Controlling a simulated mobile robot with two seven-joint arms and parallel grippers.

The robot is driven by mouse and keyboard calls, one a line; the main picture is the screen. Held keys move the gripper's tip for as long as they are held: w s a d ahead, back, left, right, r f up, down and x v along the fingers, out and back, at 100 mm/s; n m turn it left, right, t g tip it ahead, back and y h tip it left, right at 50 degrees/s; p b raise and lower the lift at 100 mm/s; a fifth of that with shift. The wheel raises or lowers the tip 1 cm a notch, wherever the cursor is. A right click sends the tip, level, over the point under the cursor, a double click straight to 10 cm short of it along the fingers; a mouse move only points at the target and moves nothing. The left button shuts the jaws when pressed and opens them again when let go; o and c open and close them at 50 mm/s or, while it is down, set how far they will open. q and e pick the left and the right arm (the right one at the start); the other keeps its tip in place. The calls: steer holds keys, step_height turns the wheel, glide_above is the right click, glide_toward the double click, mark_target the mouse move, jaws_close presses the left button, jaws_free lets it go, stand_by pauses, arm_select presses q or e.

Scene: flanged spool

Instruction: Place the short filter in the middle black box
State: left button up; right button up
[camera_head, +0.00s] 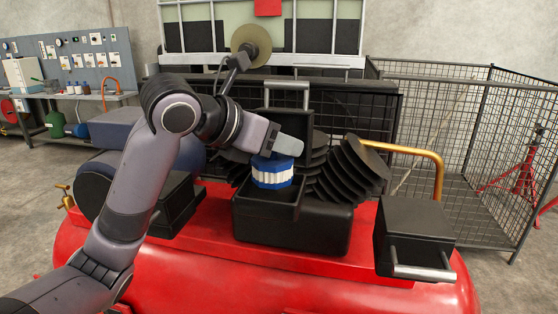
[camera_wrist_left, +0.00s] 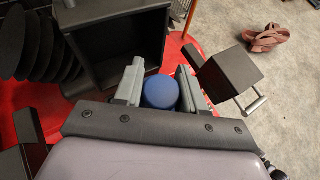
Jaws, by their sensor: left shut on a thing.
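The short filter (camera_head: 272,177) has a white ribbed body with blue bands and a blue top. My left gripper (camera_head: 279,152) is shut on it from above and holds it upright. In the head view the filter appears over the open top of the middle black box (camera_head: 266,226). In the left wrist view the filter's blue top (camera_wrist_left: 161,92) is between the two grey fingers, and the box opening (camera_wrist_left: 112,42) lies beyond them, up and left. I cannot tell how far the filter is above the box. My right gripper is out of view.
The boxes stand on a red rounded tank (camera_head: 330,285). A black box with a handle (camera_head: 415,236) is at the right. Black ribbed bellows (camera_head: 350,172) stand behind the middle box, near a yellow pipe (camera_head: 425,154). A wire cage (camera_head: 455,130) is behind right.

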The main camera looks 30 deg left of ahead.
mark_target(276, 156)
arm_select(q)
steer(key=shift+f, duration=1.75)
steer(key=shift+f, duration=0.1)
steer(key=o, duration=1.1)
steer(key=shift+c, duration=0.2)
steer(key=shift+r, duration=0.2)
steer(key=shift+s+a+r, duration=0.1)
steer(key=shift+s, duration=0.2)
steer(key=b+v, duration=0.1)
steer(key=v, duration=1)
steer(key=shift+s, duration=0.15)
steer(key=shift+r, duration=0.1)
